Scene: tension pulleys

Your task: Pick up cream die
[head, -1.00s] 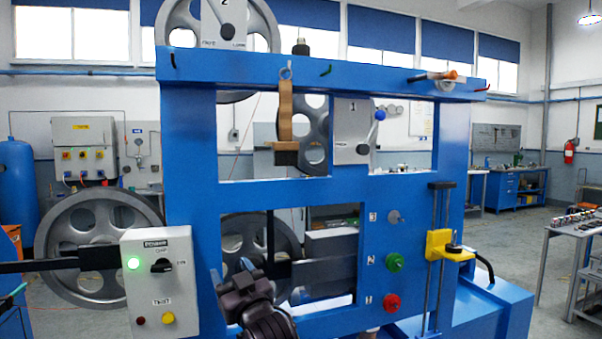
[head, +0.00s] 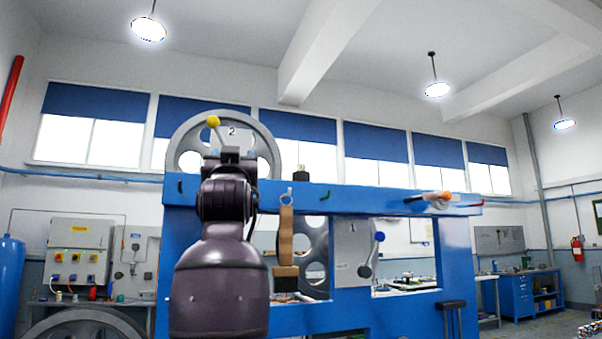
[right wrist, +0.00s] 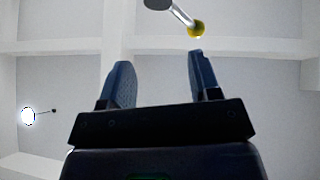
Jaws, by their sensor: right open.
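I cannot make out a cream die in either view. My right gripper (head: 228,157) is raised in front of the upper pulley wheel (head: 187,137), at the left end of the blue frame (head: 385,201). In the right wrist view my right gripper (right wrist: 159,62) is open, with nothing between its two blue fingers. A lever with a yellow ball knob (head: 213,121) stands just above it in the head view. The same yellow knob (right wrist: 196,28) shows beyond the right-hand fingertip. My left gripper is not in view.
A wooden-handled brush (head: 286,236) hangs from the frame. A lever with a blue knob (head: 379,237) is right of it. An orange-ended tool (head: 442,197) lies on the top beam at right. My arm hides part of the frame's left side.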

